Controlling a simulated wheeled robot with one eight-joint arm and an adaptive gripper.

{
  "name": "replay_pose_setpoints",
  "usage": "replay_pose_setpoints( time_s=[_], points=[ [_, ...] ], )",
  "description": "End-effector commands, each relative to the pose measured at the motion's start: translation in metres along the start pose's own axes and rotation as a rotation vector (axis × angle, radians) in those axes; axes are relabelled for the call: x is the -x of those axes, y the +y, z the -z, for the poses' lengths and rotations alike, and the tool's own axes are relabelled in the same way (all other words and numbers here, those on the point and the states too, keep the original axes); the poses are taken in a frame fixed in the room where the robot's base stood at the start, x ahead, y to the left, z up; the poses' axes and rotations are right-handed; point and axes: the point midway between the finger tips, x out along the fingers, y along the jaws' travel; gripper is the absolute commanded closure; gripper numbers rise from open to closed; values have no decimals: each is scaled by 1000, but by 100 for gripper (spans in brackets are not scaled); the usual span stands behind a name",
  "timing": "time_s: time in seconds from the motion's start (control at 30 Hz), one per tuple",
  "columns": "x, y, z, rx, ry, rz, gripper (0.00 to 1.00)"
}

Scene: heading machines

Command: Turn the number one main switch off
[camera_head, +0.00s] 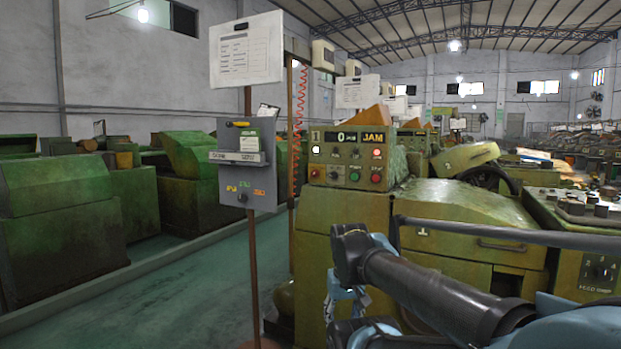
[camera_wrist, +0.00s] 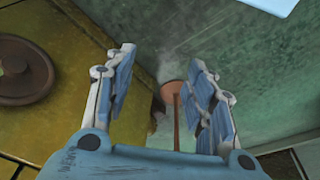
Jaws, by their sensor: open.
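A green control panel (camera_head: 350,158) marked 1 stands on top of the green machine in the middle of the head view. It carries a digital display reading 0, a JAM label, a lit white button, a lit red button and several coloured buttons or knobs below. Which of these is the main switch I cannot tell. My gripper (camera_wrist: 162,62) is open and empty in the wrist view, pointing down toward the floor. In the head view my arm crosses in front of the machine, below the panel, and its fingers are mostly hidden.
A grey box (camera_head: 233,170) with a small knob stands on a thin brown post left of the machine. The post's round base (camera_wrist: 174,93) shows between my fingers. A metal rail (camera_head: 500,232) crosses the machine front. Green floor (camera_head: 190,300) is clear at left.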

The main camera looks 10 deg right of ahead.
Motion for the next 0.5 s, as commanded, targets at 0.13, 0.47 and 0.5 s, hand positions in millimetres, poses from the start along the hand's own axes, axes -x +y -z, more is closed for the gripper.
replay_pose_setpoints(
  time_s=[0.13, 0.47, 0.5],
  points=[
    [22, 16, 28, 4, -4, -69, 50],
    [89, 44, 137, 15, 35, -325, 50],
    [97, 45, 152, 17, 45, -356, 50]
  ],
)
